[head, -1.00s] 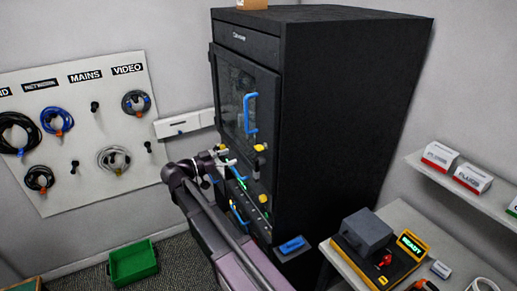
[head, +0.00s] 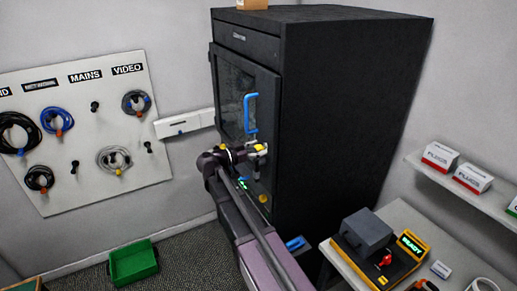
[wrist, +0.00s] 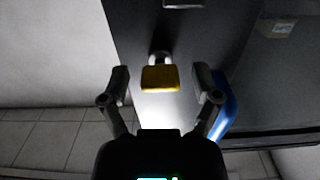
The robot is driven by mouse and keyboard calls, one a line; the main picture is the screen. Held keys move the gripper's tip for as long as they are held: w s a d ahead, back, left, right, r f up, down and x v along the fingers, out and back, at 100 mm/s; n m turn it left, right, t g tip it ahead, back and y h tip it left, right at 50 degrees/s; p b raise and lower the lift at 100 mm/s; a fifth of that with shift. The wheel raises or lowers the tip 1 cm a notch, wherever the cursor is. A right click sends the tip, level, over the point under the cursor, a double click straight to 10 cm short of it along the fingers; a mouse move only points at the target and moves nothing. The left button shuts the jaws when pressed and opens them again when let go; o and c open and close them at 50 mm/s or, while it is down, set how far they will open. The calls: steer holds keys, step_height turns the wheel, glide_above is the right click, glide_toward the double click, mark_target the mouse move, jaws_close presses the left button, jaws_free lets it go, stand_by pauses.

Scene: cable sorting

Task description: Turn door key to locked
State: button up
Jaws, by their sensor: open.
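The door key is a yellow tab on a short metal shank. In the wrist view the yellow key (wrist: 160,79) lies between the two fingers of my gripper (wrist: 160,82), with a gap on each side. My gripper is open and holds nothing. In the head view my gripper (head: 256,151) is at the front of the black cabinet door (head: 266,90), just below the blue door handle (head: 250,113). A yellow piece shows beside the gripper there. The lock face behind the key is mostly hidden.
The blue handle also stands close to the right finger in the wrist view (wrist: 228,106). A cable board (head: 80,130) hangs at left. A green bin (head: 133,264) is on the floor. A table with a yellow-and-black device (head: 375,262) is at right.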

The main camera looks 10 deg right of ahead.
jaws_close()
stand_by(0.3)
steer(key=shift+n, duration=0.4)
steer(key=n, duration=1.2)
steer(key=shift+n, duration=0.3)
steer(key=n, duration=0.4)
steer(key=shift+n, duration=0.3)
